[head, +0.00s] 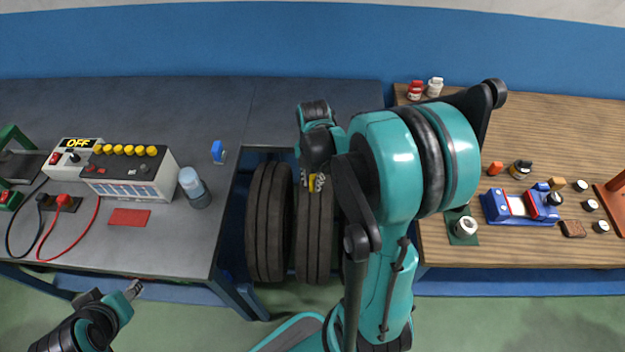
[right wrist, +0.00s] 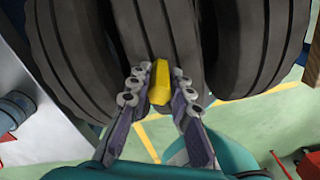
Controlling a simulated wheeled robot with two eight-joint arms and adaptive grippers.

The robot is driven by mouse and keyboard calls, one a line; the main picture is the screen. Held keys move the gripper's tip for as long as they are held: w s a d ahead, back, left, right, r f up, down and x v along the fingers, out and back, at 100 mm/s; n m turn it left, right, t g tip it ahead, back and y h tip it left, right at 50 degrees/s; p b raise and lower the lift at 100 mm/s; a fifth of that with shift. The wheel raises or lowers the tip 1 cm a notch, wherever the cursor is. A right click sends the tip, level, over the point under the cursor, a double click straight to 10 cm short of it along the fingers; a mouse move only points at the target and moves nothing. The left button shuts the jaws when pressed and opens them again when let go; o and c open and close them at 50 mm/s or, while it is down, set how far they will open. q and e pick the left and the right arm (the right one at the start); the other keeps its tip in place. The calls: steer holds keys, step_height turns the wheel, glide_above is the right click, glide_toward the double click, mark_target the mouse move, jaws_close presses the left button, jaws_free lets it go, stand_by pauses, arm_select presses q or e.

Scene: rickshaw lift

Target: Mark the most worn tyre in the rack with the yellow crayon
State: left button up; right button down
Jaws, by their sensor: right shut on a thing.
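Dark tyres stand upright side by side in the gap between the two tables. The left tyre (head: 268,225) and middle tyre (head: 314,240) show in the head view; my right arm hides the rest. The right wrist view shows a left tyre (right wrist: 65,55), a middle tyre (right wrist: 172,35) and a right tyre (right wrist: 255,50). My right gripper (head: 316,183) is shut on the yellow crayon (right wrist: 159,82), whose tip is at the middle tyre's tread. I cannot tell whether it touches. No mark shows there. My left gripper (head: 135,289) is low at the left, in front of the grey table; its jaws are unclear.
The grey table (head: 200,120) at left holds a control box (head: 130,178), a clear jar (head: 195,188), a blue tape roll (head: 218,152) and cables. The wooden table (head: 480,260) at right holds a blue device (head: 520,206) and small pots. A table leg stands close left of the tyres.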

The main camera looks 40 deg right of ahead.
steer(key=shift+s+d+r, duration=0.1)
steer(key=shift+s+d, duration=0.15)
steer(key=shift+d, duration=0.05)
steer(key=shift+r, duration=0.1)
step_height(320, 180, up, 7)
steer(key=p, duration=0.5)
steer(key=shift+p, duration=0.35)
steer(key=shift+f, duration=0.2)
step_height(320, 180, down, 6)
steer(key=b, duration=0.5)
steer(key=shift+f+b, duration=0.5)
steer(key=shift+b, duration=0.15)
stand_by(0.9)
steer(key=shift+a, duration=0.1)
steer(key=shift+w+a+r, duration=0.1)
steer(key=shift+w+a, duration=0.25)
